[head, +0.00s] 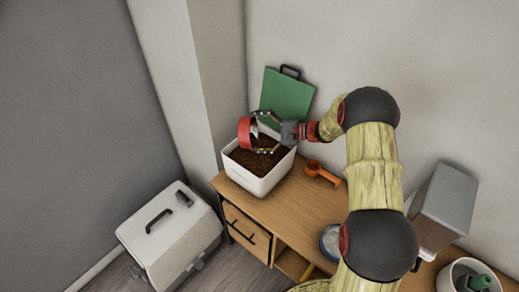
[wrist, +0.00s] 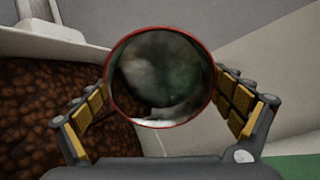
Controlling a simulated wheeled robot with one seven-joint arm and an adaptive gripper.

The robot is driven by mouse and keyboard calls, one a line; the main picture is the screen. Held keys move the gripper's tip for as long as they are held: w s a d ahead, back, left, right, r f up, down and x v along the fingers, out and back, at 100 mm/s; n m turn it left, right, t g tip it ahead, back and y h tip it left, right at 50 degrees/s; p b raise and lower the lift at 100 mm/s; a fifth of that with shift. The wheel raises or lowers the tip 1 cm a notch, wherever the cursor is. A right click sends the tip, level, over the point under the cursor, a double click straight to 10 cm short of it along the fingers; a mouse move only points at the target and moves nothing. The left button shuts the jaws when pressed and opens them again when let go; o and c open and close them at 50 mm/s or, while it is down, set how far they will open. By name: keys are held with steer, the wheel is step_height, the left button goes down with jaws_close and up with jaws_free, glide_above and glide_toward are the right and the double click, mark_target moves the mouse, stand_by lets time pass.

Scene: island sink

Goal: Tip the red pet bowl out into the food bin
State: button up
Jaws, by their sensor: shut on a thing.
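The red pet bowl (head: 244,130) is held on its side above the left rear part of the white food bin (head: 258,185). In the wrist view the bowl (wrist: 162,75) shows a round, shiny grey-green face with a thin red rim, and no food is visible on it. My gripper (head: 262,131) is shut on the bowl, with one finger on each side of it in the wrist view. The bin holds brown kibble (head: 255,161), which also fills the left of the wrist view (wrist: 50,105). The bowl's far side is hidden.
The bin stands on a wooden cabinet (head: 290,205) near the wall. A green board (head: 286,97) leans behind it. An orange scoop (head: 322,172) lies to its right. A blue-rimmed bowl (head: 329,242) and a grey box (head: 446,203) are farther right. A white carrier (head: 168,235) stands on the floor.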

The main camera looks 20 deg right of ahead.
steer(key=shift+s+d+t+y+b, duration=0.15)
steer(key=shift+d+t+y+b, duration=0.25)
steer(key=shift+y+b, duration=0.7)
steer(key=shift+d+r+b, duration=0.15)
steer(key=shift+r+b, duration=0.15)
steer(key=shift+r, duration=0.15)
steer(key=shift+s+d+r+t+y+b, duration=0.2)
steer(key=shift+r+y, duration=0.25)
steer(key=shift+r, duration=0.4)
steer(key=shift+s+d+r+t+y+b, duration=0.15)
steer(key=shift+d+r+y, duration=0.25)
steer(key=shift+r, duration=0.5)
steer(key=shift+s+d+r+t+y+b, duration=0.2)
steer(key=shift+r+y, duration=0.25)
steer(key=shift+r, duration=0.4)
steer(key=shift+s+d+r+t+y+b, duration=0.1)
steer(key=shift+d+r+t+y+b, duration=0.25)
steer(key=shift+y, duration=0.25)
steer(key=shift+s+d+r+t+y+b, duration=0.1)
steer(key=shift+d+r+t+y+b, duration=0.15)
steer(key=shift+r+y, duration=0.3)
stand_by(0.8)
steer(key=shift+f+b, duration=0.25)
steer(key=shift+b, duration=0.6)
steer(key=b, duration=0.4)
steer(key=shift+d+r+y, duration=0.15)
steer(key=shift+r+y, duration=0.1)
steer(key=shift+y, duration=0.1)
steer(key=shift+r, duration=0.15)
